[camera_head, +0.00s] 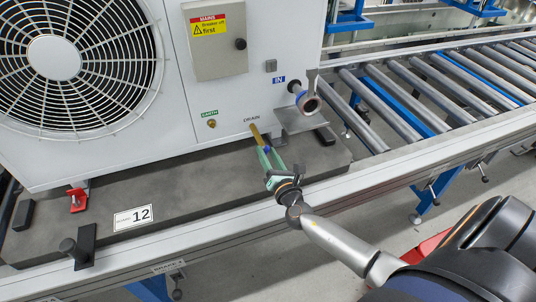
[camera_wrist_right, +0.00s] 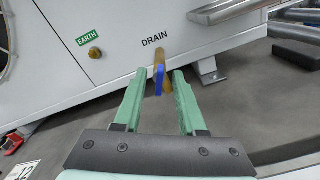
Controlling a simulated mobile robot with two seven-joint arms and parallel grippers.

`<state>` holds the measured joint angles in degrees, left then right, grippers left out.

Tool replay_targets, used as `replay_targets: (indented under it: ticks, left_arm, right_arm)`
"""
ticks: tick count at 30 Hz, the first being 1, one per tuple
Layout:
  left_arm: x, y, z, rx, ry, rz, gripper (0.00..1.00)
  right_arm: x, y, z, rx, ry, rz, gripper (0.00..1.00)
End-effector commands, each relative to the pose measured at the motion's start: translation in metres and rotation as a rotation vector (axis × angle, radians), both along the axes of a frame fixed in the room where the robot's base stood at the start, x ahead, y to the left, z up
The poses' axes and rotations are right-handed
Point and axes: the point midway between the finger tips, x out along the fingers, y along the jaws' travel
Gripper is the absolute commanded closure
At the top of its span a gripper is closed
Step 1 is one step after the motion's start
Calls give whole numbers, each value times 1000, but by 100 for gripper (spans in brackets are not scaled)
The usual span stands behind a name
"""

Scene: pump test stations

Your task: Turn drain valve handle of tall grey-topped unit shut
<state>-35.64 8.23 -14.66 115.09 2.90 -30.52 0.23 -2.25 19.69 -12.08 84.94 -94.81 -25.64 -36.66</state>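The unit (camera_head: 215,100) is a white cabinet with a fan grille; its top is out of view. Low on its front, beside the DRAIN label, a brass drain valve (camera_head: 256,133) sticks out; it also shows in the wrist view (camera_wrist_right: 163,55). Its handle has a blue end (camera_wrist_right: 159,80), seen nearly end-on, so its exact angle is hard to tell. My right gripper (camera_head: 268,157) is open, with green fingers just in front of the valve. In the wrist view (camera_wrist_right: 161,76) the blue end lies between the fingertips, with gaps on both sides. My left gripper is not in view.
The unit stands on a dark pallet (camera_head: 190,218) marked 12, on a roller conveyor (camera_head: 440,85). A metal foot bracket (camera_head: 300,118) and the IN pipe fitting (camera_head: 308,103) are close to the right of the valve. The EARTH brass stud (camera_head: 211,124) is to its left.

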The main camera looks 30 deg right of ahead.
Motion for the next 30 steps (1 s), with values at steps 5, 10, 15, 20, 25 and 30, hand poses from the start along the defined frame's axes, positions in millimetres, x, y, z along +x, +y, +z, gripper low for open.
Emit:
replay_targets:
  ticks: [5, 10, 15, 20, 25, 30]
  left_arm:
    - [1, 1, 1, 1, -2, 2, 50]
    - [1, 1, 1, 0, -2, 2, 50]
    - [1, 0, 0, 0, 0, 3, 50]
    - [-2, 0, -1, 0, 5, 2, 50]
    - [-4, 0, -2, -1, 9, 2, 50]
    - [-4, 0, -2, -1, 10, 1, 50]
  right_arm:
    - [0, 0, 0, 1, 0, 0, 60]
    - [0, 0, 0, 1, 0, 0, 78]
    - [0, 0, 0, 1, 0, 0, 97]
    - [0, 0, 0, 1, 0, 0, 100]
    - [0, 0, 0, 1, 0, 0, 100]
    - [0, 0, 0, 1, 0, 0, 100]
